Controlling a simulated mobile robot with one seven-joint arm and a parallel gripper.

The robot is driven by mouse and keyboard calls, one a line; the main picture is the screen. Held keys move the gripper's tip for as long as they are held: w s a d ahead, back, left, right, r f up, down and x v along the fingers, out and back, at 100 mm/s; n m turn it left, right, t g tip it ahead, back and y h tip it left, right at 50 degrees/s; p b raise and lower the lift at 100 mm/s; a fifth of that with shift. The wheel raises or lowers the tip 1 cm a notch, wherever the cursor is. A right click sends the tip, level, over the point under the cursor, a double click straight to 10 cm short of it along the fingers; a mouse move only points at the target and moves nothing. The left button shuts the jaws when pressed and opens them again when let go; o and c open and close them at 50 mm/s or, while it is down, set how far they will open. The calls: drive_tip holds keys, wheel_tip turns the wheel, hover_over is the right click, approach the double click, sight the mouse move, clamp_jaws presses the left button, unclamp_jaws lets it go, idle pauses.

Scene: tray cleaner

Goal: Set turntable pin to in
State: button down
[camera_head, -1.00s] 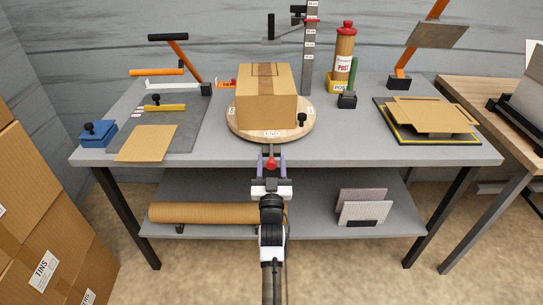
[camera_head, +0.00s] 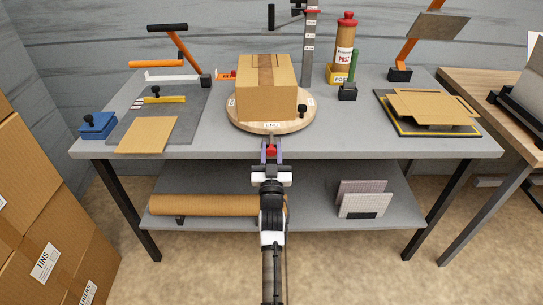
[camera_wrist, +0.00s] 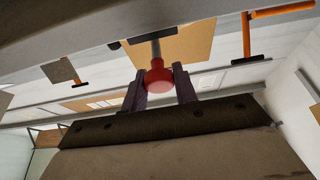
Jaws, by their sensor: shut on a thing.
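The turntable (camera_head: 240,119) is a round wooden disc on the grey bench, with a cardboard box (camera_head: 266,98) on it. The turntable pin has a red knob (camera_head: 271,152) at the bench's front edge, below the disc. In the wrist view the red knob (camera_wrist: 158,78) sits on a grey shaft. My gripper (camera_head: 271,155) is at the knob, its two fingers on either side. In the wrist view my gripper (camera_wrist: 160,88) is shut on the knob. How deep the pin sits is hidden by the bench edge.
A black knob (camera_head: 302,110) stands on the disc's right side. A blue block (camera_head: 98,125) and a grey mat (camera_head: 185,128) lie to the left. A yellow-edged tray (camera_head: 400,128) lies to the right. A lower shelf (camera_head: 310,215) holds a brown roll (camera_head: 205,205).

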drive_tip(key=shift+w, duration=0.5)
drive_tip(key=shift+r, duration=0.1)
drive_tip(key=c, duration=1.1)
unclamp_jaws()
drive_tip(key=shift+c, duration=0.2)
drive_tip(key=b+v, duration=0.4)
drive_tip(key=v, duration=0.9)
drive_tip(key=shift+s+f+b, duration=0.25)
drive_tip(key=shift+s+b, duration=0.05)
drive_tip(key=shift+b, duration=0.1)
